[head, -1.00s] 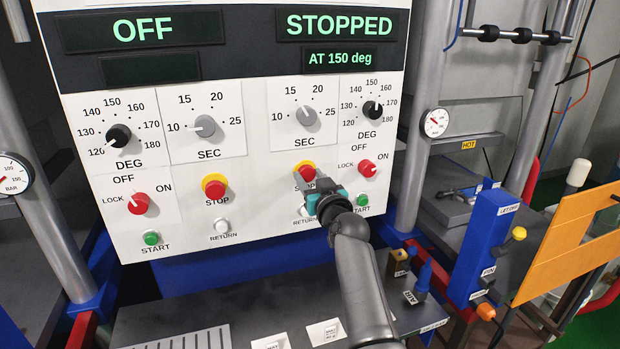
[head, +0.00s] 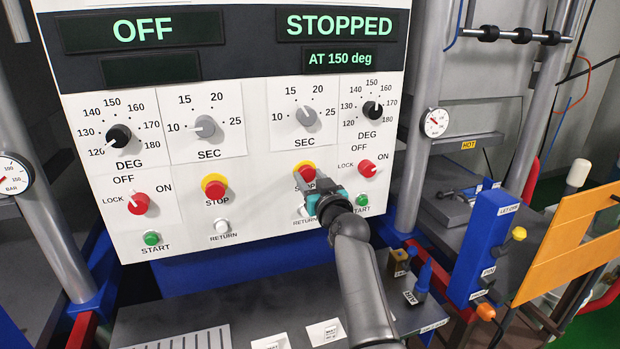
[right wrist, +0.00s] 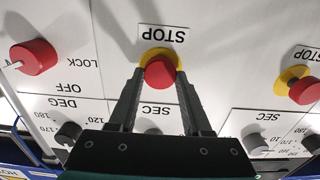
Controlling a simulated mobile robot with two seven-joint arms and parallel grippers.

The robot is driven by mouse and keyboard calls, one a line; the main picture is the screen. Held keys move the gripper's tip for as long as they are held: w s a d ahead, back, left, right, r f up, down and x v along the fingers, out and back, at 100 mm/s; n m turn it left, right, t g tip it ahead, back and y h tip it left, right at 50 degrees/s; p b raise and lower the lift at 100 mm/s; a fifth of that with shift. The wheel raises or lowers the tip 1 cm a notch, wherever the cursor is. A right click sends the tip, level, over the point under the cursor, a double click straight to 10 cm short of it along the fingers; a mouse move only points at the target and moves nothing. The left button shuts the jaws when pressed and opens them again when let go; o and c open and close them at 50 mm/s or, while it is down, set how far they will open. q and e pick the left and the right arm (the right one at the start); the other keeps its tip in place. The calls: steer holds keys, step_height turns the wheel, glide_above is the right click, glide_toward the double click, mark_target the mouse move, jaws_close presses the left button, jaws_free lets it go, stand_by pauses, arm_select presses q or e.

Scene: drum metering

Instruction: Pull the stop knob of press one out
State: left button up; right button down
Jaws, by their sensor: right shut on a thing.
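The panel's right half has a red stop knob (head: 305,170) on a yellow ring, partly covered by my right gripper in the head view. In the right wrist view, which is upside down, this knob (right wrist: 160,72) sits between the fingertips. My right gripper (right wrist: 159,76) is shut on it. The display (head: 339,25) above reads STOPPED, AT 150 deg. A second red stop knob (head: 214,187) on the left half is free; its display (head: 143,29) reads OFF. My left gripper is not in view.
Red lock switches (head: 367,168) and (head: 138,203), green start buttons (head: 362,200) and (head: 151,238), and a white return button (head: 222,226) are on the panel (head: 262,215). A blue post (head: 487,247) with a yellow knob stands at right.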

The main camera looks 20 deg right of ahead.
steer(key=shift+s+r+p, duration=0.1)
steer(key=shift+s+p, duration=0.65)
steer(key=shift+f, duration=0.2)
steer(key=c, duration=0.8)
jaws_free()
steer(key=o, duration=0.4)
steer(key=shift+s+r, duration=0.1)
steer(key=shift+s, duration=0.05)
steer(key=shift+c, duration=0.2)
steer(key=shift+o, duration=0.6)
steer(key=s, duration=1.5)
steer(key=shift+d, duration=0.3)
